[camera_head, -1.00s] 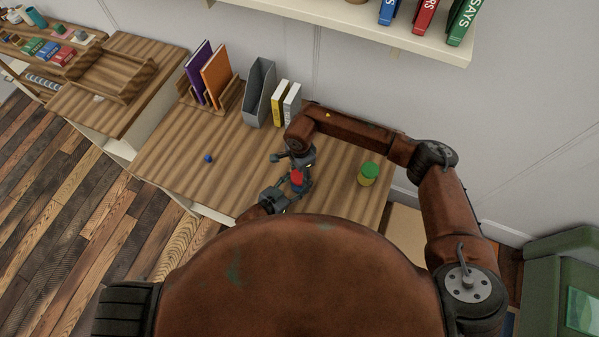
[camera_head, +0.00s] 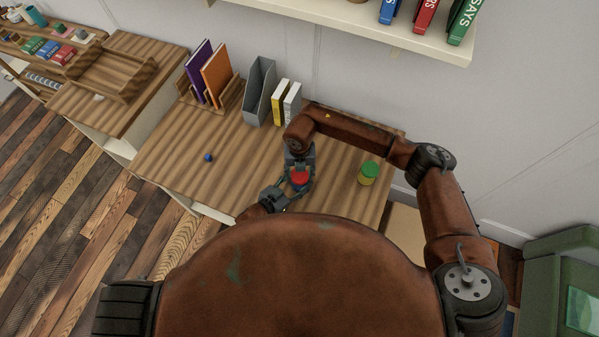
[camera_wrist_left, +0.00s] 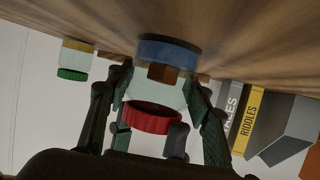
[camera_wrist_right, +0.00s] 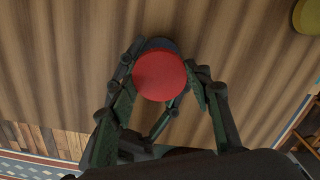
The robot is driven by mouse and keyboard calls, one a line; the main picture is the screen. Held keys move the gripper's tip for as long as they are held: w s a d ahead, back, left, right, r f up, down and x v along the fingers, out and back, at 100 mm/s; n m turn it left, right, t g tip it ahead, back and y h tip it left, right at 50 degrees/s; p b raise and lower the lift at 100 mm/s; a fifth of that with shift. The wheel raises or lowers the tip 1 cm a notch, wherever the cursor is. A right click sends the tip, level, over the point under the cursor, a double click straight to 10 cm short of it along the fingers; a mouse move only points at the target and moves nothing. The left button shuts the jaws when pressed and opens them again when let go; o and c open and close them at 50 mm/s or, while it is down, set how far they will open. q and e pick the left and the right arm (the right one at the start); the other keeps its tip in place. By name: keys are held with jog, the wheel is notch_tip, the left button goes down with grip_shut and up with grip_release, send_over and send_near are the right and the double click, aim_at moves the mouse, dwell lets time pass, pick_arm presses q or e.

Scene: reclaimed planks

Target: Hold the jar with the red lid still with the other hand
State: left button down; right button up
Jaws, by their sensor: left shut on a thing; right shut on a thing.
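The jar with the red lid (camera_head: 300,177) stands upright on the wooden desk. In the left wrist view, tilted upside down, its pale glass body (camera_wrist_left: 158,93), blue base and red lid show. My left gripper (camera_head: 286,191) is shut on the jar's body from the side; its fingers flank it in the left wrist view (camera_wrist_left: 160,100). My right gripper (camera_head: 300,172) comes from above and is shut on the jar at the lid; in the right wrist view its fingers (camera_wrist_right: 160,85) lie on both sides of the red lid (camera_wrist_right: 159,75). The exact contact is partly hidden.
A jar with a green lid (camera_head: 369,169) and yellow base stands to the right on the desk (camera_head: 180,140). A small blue ball (camera_head: 208,158) lies left. A grey file holder (camera_head: 259,92), books (camera_head: 216,75) and a yellow book (camera_head: 280,102) stand at the back.

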pick_arm(q)
jog(key=shift+s, duration=0.1)
pick_arm(e)
jog(key=m, duration=0.4)
jog(key=shift+a, duration=0.1)
jog(key=m, duration=0.5)
jog(key=shift+w, duration=0.1)
jog(key=o, duration=0.7)
jog(key=shift+o, duration=0.2)
jog(key=shift+r, duration=2.25)
jog(key=shift+c, duration=0.4)
